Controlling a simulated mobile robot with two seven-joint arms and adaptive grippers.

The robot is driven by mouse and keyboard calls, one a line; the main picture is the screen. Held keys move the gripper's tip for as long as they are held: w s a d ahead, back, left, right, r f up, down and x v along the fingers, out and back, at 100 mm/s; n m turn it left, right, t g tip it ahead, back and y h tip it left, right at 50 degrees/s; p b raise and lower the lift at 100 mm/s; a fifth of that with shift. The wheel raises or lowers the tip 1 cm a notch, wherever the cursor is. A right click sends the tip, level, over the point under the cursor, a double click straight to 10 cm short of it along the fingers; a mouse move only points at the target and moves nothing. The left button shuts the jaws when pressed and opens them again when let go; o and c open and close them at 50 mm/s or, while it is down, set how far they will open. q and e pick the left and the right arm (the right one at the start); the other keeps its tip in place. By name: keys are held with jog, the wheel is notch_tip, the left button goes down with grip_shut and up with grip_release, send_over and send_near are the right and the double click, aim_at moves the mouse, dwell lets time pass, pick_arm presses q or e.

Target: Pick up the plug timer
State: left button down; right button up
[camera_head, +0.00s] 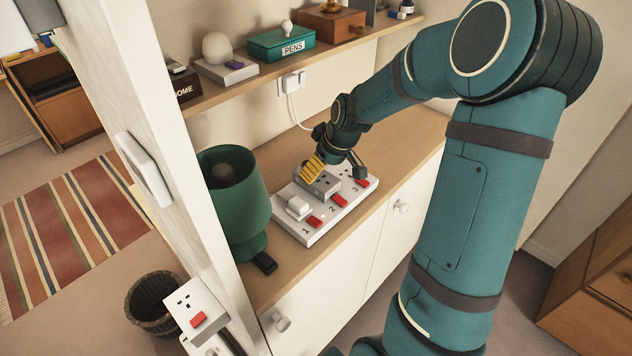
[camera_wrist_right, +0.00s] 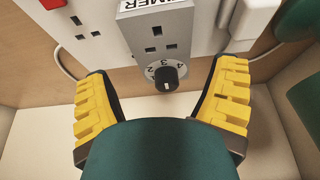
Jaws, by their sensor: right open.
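The plug timer (camera_head: 324,185) is a grey box on the white power strip (camera_head: 302,232), near its middle. In the right wrist view the plug timer (camera_wrist_right: 155,38) shows a partly cut-off label, socket slots and a black dial with numbers. My right gripper (camera_head: 337,168) is above the timer in the head view, with its yellow-padded fingers apart. In the wrist view its fingers (camera_wrist_right: 160,78) spread to either side of the dial end, and nothing is between the pads. Part of the timer is hidden by the gripper in the head view. My left gripper is not in view.
A white plug (camera_head: 298,206) sits on the strip beside the timer, near red switches. A green lamp (camera_head: 238,195) stands left of the strip. A shelf above holds a green PENS box (camera_head: 282,43) and other items. The wooden counter (camera_head: 415,140) is clear at right.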

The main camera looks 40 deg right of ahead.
jog(key=x, duration=0.5)
jog(key=shift+a+f+b, duration=0.15)
jog(key=shift+b, duration=0.25)
jog(key=c, duration=1.1)
